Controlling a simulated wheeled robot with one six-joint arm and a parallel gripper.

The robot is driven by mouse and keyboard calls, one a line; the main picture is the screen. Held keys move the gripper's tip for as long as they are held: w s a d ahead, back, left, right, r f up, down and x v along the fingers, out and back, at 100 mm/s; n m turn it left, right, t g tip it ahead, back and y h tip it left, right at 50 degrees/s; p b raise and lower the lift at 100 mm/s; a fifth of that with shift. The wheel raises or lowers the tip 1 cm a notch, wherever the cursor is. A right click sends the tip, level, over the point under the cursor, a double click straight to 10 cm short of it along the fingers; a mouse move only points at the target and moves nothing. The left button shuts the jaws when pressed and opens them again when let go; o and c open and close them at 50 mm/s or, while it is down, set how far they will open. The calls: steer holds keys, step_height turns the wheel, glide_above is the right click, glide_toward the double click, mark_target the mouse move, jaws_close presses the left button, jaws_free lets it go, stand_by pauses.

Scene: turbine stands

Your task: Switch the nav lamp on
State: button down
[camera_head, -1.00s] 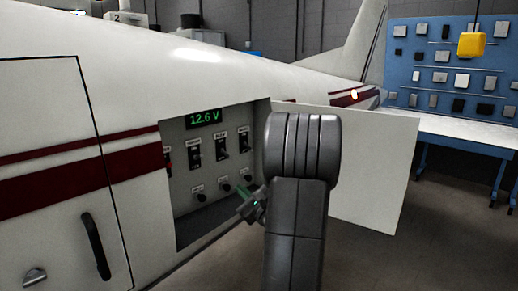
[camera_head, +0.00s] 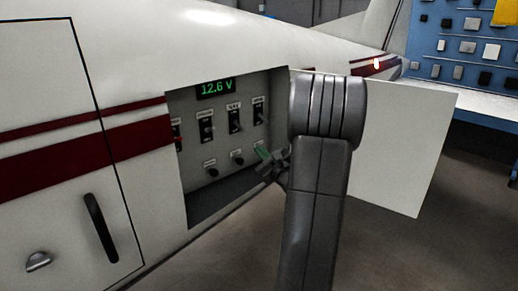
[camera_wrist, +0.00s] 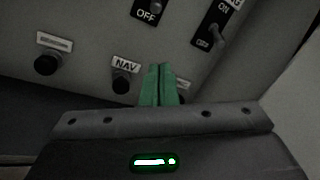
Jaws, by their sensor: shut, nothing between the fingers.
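The switch panel (camera_head: 194,190) is set in an open bay in the fuselage side. In the wrist view the NAV label (camera_wrist: 125,65) sits above a round black knob (camera_wrist: 122,84) in the lower row. My gripper (camera_wrist: 159,72) has its green fingers together and empty, just right of that knob. The fingers overlap another label and knob further right, partly hidden; contact cannot be told. In the head view my gripper (camera_head: 263,152) is at the panel's lower right. A small light (camera_head: 377,63) glows on the tail stripe; I cannot tell which lamp it is.
Upper-row toggle switches (camera_head: 235,120) sit below a 12.6 V display (camera_head: 215,88). One toggle (camera_wrist: 217,35) shows above right of my fingers. The white open door panel (camera_head: 405,150) stands right of the bay, behind my arm. A blue tool board (camera_head: 470,60) is at the back right.

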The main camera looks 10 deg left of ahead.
mark_target(239, 127)
steer(key=p+x, duration=0.1)
steer(key=x, duration=0.6)
steer(key=shift+w+a+r+p, duration=0.15)
steer(key=shift+w+a+p, duration=0.05)
steer(key=shift+a+p, duration=0.15)
steer(key=s+r, duration=0.1)
steer(key=s+r+p, duration=0.1)
steer(key=shift+s+a+r, duration=0.1)
steer(key=shift+s+r, duration=0.1)
steer(key=shift+r, duration=0.2)
steer(key=shift+s+r+p, duration=0.1)
steer(key=shift+r+p, duration=0.15)
steer(key=shift+p, duration=0.45)
